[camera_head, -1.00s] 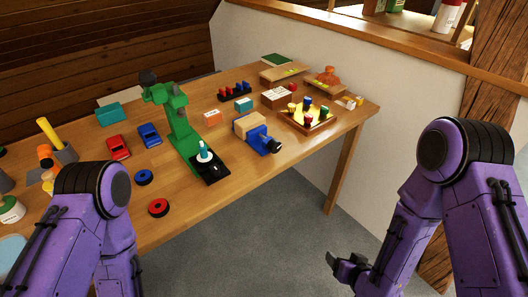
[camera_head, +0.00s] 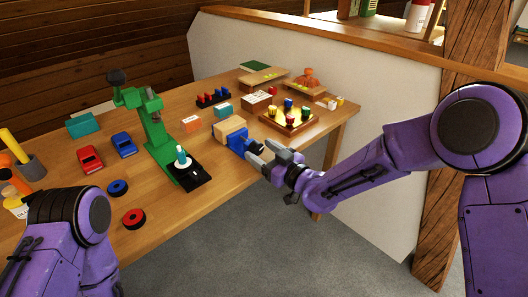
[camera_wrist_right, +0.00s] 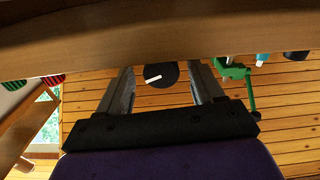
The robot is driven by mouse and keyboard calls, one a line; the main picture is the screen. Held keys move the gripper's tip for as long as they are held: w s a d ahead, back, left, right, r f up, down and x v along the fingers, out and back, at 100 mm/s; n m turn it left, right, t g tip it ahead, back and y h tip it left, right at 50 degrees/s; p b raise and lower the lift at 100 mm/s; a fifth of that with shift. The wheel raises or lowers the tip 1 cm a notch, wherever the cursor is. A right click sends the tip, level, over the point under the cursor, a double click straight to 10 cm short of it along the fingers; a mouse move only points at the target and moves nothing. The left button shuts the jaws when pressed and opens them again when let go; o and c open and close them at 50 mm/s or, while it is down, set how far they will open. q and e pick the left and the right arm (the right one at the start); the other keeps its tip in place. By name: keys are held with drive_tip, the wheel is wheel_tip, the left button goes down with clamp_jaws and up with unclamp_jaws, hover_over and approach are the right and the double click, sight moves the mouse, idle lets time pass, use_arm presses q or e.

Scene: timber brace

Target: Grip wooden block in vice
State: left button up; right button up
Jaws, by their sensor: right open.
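The wooden block (camera_head: 230,129) sits at the blue vice (camera_head: 238,143) near the table's front edge. Whether the jaws are tight on it cannot be told. The vice's round black handle faces my right gripper. In the right wrist view this handle (camera_wrist_right: 160,75), with a white bar mark, shows between the two fingers, partly cut off by the table edge. My right gripper (camera_head: 262,155) is open and empty, its fingertips close to the handle; contact cannot be told. My left gripper is out of view; only my left arm shows.
A green drill press (camera_head: 158,135) stands left of the vice. Open floor lies before the table (camera_head: 222,178).

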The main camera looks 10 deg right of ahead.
drive_tip(key=c, duration=1.1)
drive_tip(key=shift+o, duration=0.2)
drive_tip(key=shift+m, duration=0.3)
drive_tip(key=shift+m+p, duration=0.8)
drive_tip(key=shift+m, duration=0.4)
drive_tip(key=shift+m+p, duration=0.45)
drive_tip(key=shift+m, duration=0.75)
drive_tip(key=o, duration=1.1)
drive_tip(key=shift+c, duration=0.2)
